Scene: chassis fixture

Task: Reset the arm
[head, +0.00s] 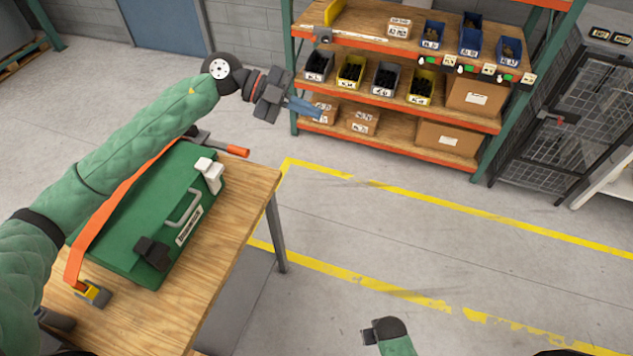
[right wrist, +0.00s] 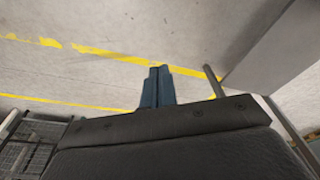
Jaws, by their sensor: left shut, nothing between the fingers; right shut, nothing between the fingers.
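My left arm reaches up from the lower left in the head view. My left gripper (head: 304,107) is at its end, past the far edge of the table, in the air in front of the shelf rack. Its blue fingers are together and hold nothing. My right gripper (right wrist: 157,88) shows in the right wrist view with its two blue fingers together and nothing between them, above the concrete floor. In the head view only a small part of my right arm shows at the bottom edge; its fingers are not seen there.
A wooden table (head: 240,200) at left bears a green case (head: 135,235) with an orange strap (head: 88,245). A shelf rack (head: 400,112) with several bins and cartons stands at the back, a mesh cage (head: 560,135) at right. The floor with yellow lines between is clear.

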